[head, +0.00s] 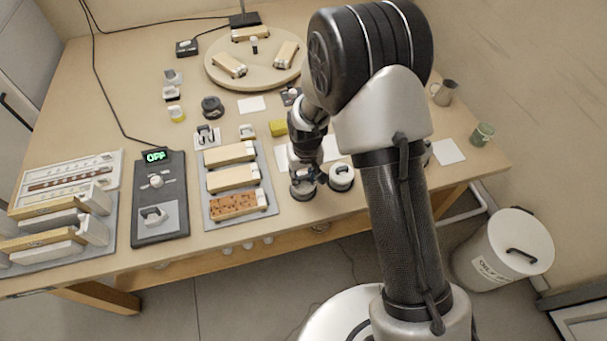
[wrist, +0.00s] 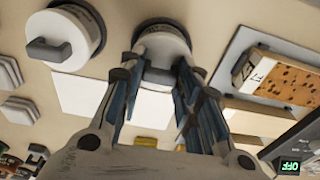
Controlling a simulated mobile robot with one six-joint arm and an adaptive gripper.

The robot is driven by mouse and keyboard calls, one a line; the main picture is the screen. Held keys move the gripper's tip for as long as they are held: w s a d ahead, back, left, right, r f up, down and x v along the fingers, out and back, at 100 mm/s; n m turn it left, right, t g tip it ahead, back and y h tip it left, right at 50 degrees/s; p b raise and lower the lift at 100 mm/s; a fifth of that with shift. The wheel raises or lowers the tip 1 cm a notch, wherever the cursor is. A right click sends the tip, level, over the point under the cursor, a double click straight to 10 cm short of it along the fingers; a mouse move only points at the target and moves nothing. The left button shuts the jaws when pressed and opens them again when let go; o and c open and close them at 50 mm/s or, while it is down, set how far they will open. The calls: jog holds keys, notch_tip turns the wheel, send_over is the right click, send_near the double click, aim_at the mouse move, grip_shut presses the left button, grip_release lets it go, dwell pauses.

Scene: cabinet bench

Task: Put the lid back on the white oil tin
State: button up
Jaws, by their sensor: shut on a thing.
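My gripper (head: 308,178) is low over the front of the bench, its fingers shut on the grey handle (wrist: 158,76) of a round, pale lid (wrist: 160,42). In the head view the gripper partly covers this round piece (head: 302,191). I cannot tell whether the lid sits on a tin or is apart from one. Close beside it, to the right in the head view, is a round white tin (head: 341,178) with a grey handle on top. It also shows at upper left in the wrist view (wrist: 66,38), apart from the fingers.
A grey tray (head: 262,208) with wooden-topped blocks is left of the gripper. A dark device (head: 158,222) reading OFF is further left. A turntable (head: 222,84) stands at the back. White sheets (wrist: 112,103) lie by the tins. A white bin (head: 503,250) is on the floor.

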jog(key=o, duration=0.9)
jog(key=shift+c, duration=0.2)
jog(key=shift+o, duration=0.5)
jog(key=o, duration=0.4)
jog(key=shift+r, duration=0.15)
jog(key=shift+r+p, duration=2.45)
jog(key=shift+r, duration=0.95)
grip_shut()
